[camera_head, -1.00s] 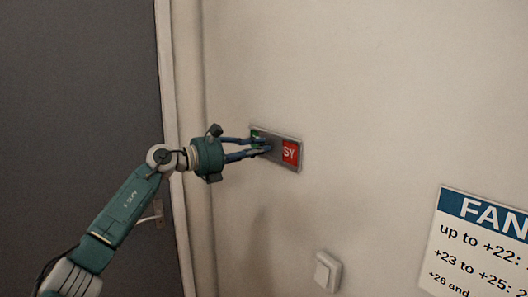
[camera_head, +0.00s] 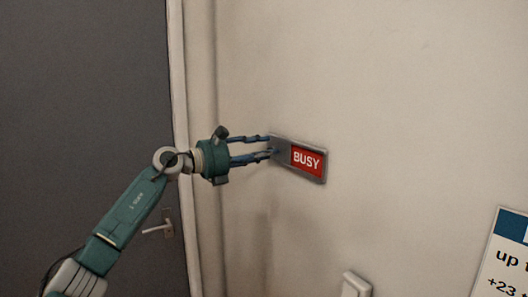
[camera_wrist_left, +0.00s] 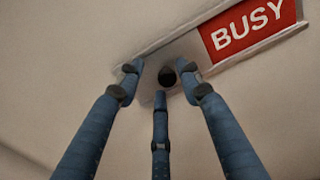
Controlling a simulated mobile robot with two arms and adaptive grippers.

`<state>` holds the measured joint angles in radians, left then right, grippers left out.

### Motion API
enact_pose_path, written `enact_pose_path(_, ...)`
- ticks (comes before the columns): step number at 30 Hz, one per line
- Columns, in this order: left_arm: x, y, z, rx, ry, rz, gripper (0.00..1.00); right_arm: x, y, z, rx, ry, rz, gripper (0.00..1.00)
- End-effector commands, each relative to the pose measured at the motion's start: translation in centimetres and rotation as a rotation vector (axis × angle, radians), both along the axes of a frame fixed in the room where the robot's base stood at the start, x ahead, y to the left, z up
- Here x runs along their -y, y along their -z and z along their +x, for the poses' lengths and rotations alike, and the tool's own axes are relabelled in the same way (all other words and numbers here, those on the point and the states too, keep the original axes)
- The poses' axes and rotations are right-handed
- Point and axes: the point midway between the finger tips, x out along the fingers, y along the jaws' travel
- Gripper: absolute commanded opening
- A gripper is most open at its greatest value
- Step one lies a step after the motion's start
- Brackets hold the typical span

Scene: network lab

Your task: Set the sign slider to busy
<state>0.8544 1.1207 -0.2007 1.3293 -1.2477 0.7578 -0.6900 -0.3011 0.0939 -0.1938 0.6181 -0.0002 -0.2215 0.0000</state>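The sign (camera_head: 322,166) is a narrow grey metal holder on the wall, tilted in the picture. Its red BUSY field (camera_head: 306,160) shows in full at the right. The grey slider plate covers the left end; in the left wrist view the slider plate (camera_wrist_left: 150,72) carries a dark round knob (camera_wrist_left: 167,77). No green shows. My left gripper (camera_head: 271,147) is at the left end of the sign. In the left wrist view its three blue fingers stand apart around the knob, with visible gaps; contact with the knob is unclear. My right gripper is out of view.
A dark door (camera_head: 80,110) with a handle (camera_head: 157,229) and pale frame (camera_head: 180,90) is at the left. A white switch (camera_head: 355,285) is below the sign. A printed notice (camera_head: 503,262) hangs at the lower right. The wall around the sign is clear.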

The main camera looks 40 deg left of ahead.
Motion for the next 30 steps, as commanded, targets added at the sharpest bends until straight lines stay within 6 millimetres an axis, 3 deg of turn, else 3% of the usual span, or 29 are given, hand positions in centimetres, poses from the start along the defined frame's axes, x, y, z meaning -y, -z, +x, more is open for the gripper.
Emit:
enact_pose_path(3, 0.1, 0.2, -0.1, -0.003, 0.002, 0.0, 0.36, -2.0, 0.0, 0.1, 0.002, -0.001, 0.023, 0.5)
enact_pose_path(8, -0.4, 0.4, -1.0, -0.006, 0.0, 0.003, 0.36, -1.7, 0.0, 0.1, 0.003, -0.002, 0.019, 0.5)
enact_pose_path(16, -1.9, 0.5, -4.6, -0.009, 0.001, 0.005, 0.36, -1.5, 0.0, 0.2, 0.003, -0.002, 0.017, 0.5)
enact_pose_path(30, -3.7, 0.4, -8.8, -0.006, 0.001, -0.001, 0.36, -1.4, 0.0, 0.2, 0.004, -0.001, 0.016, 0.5)
